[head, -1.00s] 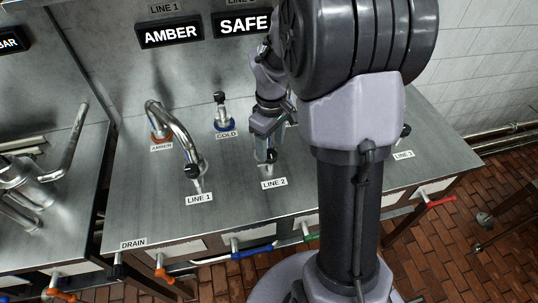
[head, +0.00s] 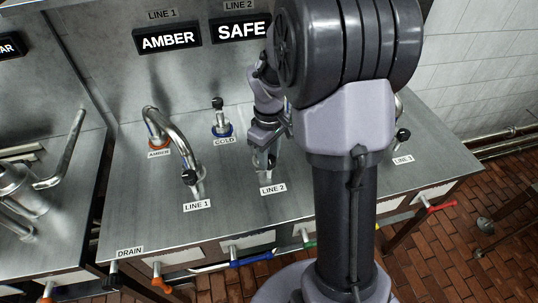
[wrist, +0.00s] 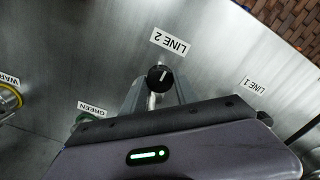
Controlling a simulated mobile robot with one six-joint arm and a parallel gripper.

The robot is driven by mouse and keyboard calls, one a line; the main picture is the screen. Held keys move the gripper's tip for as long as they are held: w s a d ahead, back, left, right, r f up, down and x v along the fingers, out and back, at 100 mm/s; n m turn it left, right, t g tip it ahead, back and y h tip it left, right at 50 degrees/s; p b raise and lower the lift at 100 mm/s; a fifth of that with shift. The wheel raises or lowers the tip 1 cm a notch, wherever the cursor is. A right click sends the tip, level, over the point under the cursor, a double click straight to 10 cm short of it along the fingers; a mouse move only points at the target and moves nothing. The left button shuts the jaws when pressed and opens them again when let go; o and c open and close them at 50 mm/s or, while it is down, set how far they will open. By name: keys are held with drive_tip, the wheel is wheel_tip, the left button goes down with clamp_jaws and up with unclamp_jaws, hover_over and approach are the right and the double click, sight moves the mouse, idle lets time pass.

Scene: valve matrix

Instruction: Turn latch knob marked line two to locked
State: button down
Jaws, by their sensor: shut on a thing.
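The line two knob (wrist: 158,78) is black and round with a white pointer line, beside the LINE 2 label (wrist: 170,41) in the wrist view. Its pointer slants up toward that label. My gripper (wrist: 157,88) has one finger on each side of the knob and is shut on it. In the head view my gripper (head: 265,158) reaches down just above the LINE 2 label (head: 273,189), and its fingers largely hide the knob there. A display (head: 241,29) under the upper LINE 2 tag reads SAFE. No locked marking can be read.
The LINE 1 knob (head: 190,177) with a curved pipe stands left. The COLD valve (head: 221,120) stands behind left, and the LINE 3 knob (head: 402,135) right. Coloured handles, such as a blue one (head: 251,262), line the front edge. The steel top between is clear.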

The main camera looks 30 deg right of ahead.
drive_tip(key=m, duration=0.4)
drive_tip(key=shift+p, duration=0.35)
drive_tip(key=m, duration=0.4)
drive_tip(key=shift+m, duration=0.3)
drive_tip(key=m, duration=0.4)
drive_tip(key=shift+m, duration=0.3)
drive_tip(key=shift+m+b, duration=0.3)
drive_tip(key=shift+m, duration=2.2)
drive_tip(key=c, duration=0.9)
unclamp_jaws()
drive_tip(key=shift+c, duration=0.2)
